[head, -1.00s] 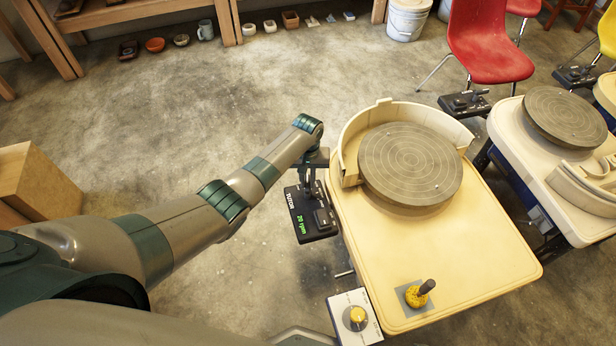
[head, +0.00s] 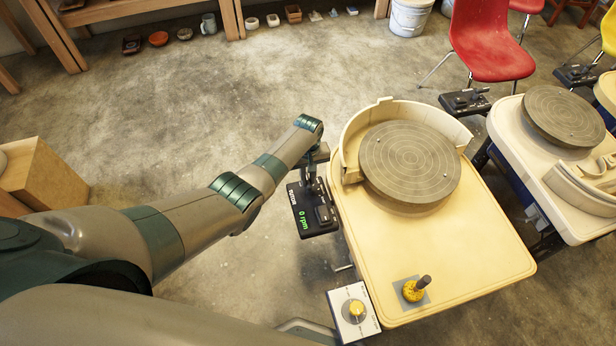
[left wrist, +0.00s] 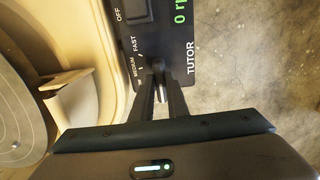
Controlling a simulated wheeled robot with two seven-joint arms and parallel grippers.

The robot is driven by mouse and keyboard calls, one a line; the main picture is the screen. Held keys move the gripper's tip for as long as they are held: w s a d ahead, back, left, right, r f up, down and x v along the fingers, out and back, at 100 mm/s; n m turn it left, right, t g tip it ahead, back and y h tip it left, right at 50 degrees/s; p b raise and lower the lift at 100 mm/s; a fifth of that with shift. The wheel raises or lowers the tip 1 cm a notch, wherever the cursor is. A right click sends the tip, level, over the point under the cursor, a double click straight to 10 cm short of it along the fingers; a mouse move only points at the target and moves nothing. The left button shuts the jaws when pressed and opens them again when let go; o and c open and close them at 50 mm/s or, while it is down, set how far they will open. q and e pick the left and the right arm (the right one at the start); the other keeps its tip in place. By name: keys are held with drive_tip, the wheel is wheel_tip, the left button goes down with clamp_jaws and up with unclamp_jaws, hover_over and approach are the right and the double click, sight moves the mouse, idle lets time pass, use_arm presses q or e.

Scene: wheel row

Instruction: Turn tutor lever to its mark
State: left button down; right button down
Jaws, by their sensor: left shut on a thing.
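The black tutor box (head: 299,201) sits beside the left edge of the near wheel table. Its green display (head: 304,219) reads 0 rpm in the head view. In the left wrist view the box (left wrist: 189,72) shows the word TUTOR and the marks OFF, FAST and MEDIUM. The lever (left wrist: 158,65) stands at the box's near end, mostly hidden between my fingers. My left gripper (left wrist: 160,82) is shut on the lever; in the head view the gripper (head: 311,179) reaches down onto the box's far end. My right gripper is out of view.
The near table (head: 440,253) carries a round wheel head (head: 409,161) inside a cream splash pan (head: 349,150).

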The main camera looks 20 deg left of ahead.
sight(308, 181)
use_arm(q)
drive_tip(key=c, duration=1.7)
unclamp_jaws()
drive_tip(key=shift+r, duration=0.1)
